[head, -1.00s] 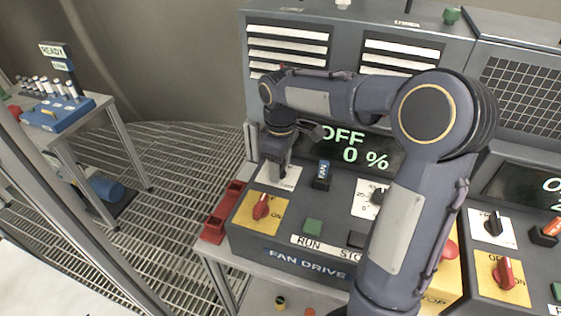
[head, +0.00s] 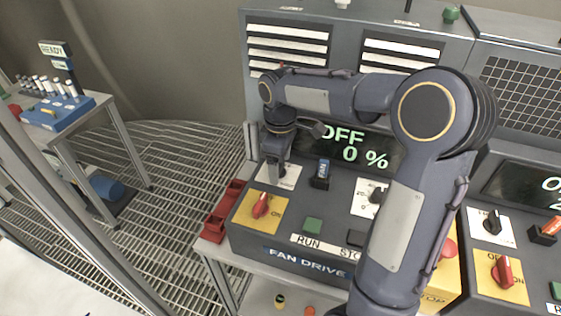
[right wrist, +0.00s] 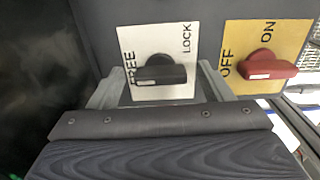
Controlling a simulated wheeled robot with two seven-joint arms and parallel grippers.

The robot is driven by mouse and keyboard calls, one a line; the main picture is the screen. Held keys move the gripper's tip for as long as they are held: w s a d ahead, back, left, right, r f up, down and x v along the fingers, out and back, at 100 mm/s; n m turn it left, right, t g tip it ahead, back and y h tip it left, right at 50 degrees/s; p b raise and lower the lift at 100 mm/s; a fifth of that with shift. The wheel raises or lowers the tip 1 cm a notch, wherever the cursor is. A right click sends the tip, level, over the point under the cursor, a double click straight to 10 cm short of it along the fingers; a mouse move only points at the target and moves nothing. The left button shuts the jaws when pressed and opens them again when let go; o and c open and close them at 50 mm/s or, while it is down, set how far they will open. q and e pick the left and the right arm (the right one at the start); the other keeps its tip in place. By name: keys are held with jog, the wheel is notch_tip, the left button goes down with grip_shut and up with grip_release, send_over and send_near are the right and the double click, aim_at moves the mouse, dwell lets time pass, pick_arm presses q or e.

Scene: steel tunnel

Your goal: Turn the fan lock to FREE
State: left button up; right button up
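The fan lock is a black knob (right wrist: 160,72) on a white plate (right wrist: 184,35) marked FREE and LOCK. In the right wrist view its bar lies roughly crosswise, with a pale mark toward the left, the FREE side. I cannot tell exactly which word it points at. My right gripper (right wrist: 160,90) is open, one finger on each side of the knob, with gaps between. In the head view my right gripper (head: 275,175) hangs over the lock's white plate (head: 290,178) and hides the knob. My left gripper is not in view.
A red switch (right wrist: 268,66) on a yellow OFF/ON plate sits beside the lock. A red tray (head: 224,209) stands left of the panel.

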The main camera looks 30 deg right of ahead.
aim_at(280, 165)
notch_tip(280, 165, up, 8)
jog(key=shift+f+b, duration=0.1)
jog(key=shift+b, duration=0.25)
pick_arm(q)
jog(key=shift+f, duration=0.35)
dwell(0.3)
